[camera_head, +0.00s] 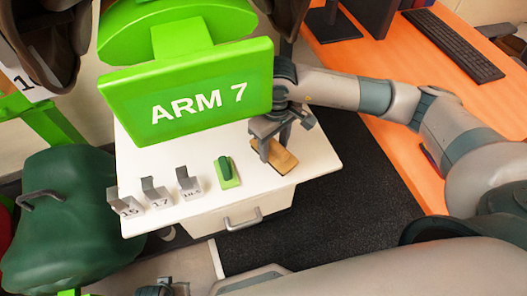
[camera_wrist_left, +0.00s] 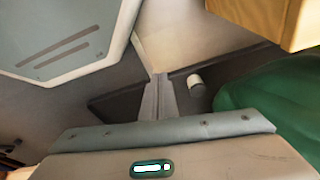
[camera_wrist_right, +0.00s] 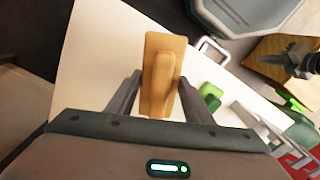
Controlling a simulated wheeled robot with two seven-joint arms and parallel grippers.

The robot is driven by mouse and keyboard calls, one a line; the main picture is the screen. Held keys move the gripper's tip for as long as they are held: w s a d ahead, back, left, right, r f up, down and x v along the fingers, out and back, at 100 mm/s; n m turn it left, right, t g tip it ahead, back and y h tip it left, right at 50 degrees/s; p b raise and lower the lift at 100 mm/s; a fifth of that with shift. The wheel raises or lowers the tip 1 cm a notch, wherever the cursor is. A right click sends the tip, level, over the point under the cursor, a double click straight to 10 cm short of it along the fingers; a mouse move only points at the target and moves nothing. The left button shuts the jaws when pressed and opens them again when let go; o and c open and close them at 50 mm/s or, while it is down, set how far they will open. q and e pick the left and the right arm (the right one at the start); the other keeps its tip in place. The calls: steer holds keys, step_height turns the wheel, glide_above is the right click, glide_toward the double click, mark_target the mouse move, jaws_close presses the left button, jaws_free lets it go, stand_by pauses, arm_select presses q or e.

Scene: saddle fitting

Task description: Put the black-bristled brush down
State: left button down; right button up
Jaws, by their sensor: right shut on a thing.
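The brush (camera_head: 275,157) has a light brown wooden back with a raised grip. It is at the right part of the white cabinet top, right of the green block; I cannot tell whether it touches the top. My right gripper (camera_head: 272,146) comes down on it from above. In the right wrist view the brush (camera_wrist_right: 164,75) shows its wooden back, with the fingers shut on the sides of its grip. Its bristles are hidden underneath. My left gripper (camera_wrist_left: 160,100) is shut and empty in its wrist view, away from the brush.
The white cabinet top (camera_head: 205,210) also holds a green-backed block (camera_head: 227,173) and several numbered metal gauges (camera_head: 157,193). A green "ARM 7" sign (camera_head: 200,92) stands behind. A dark green saddle (camera_head: 65,215) is at left, an orange desk (camera_head: 385,140) at right.

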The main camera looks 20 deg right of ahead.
steer(key=shift+w+a+f, duration=0.9)
steer(key=shift+w+a, duration=0.15)
steer(key=shift+a, duration=0.1)
arm_select(q)
steer(key=shift+s+f, duration=0.1)
steer(key=shift+f, duration=0.55)
arm_select(e)
steer(key=shift+f, duration=0.1)
